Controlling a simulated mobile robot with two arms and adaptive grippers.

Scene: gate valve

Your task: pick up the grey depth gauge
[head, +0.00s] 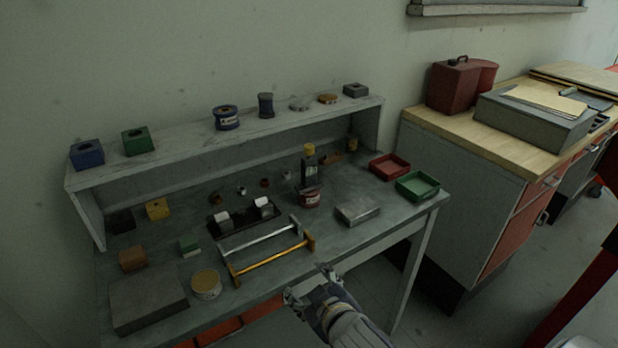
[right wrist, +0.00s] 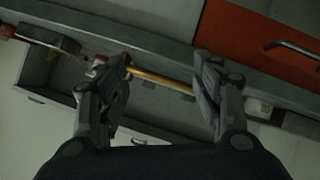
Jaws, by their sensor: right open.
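I cannot tell for certain which thing is the grey depth gauge. A long silver-grey bar (head: 272,238) lies on the workbench behind a parallel yellow bar (head: 270,262), with orange-brown end pieces. My right gripper (head: 307,284) is open and empty at the bench's front edge, just in front of the yellow bar's right end. In the right wrist view its two fingers are spread (right wrist: 160,85), and a yellow bar (right wrist: 160,78) shows beyond them, across the gap. My left gripper is not in view.
The workbench (head: 325,235) also holds a dark tray (head: 244,229), a red tin (head: 309,197), a dark bottle (head: 309,168), a grey case (head: 357,211), a grey block (head: 148,299) and a round tin (head: 206,285). Red and green bins (head: 417,185) stand at the right.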

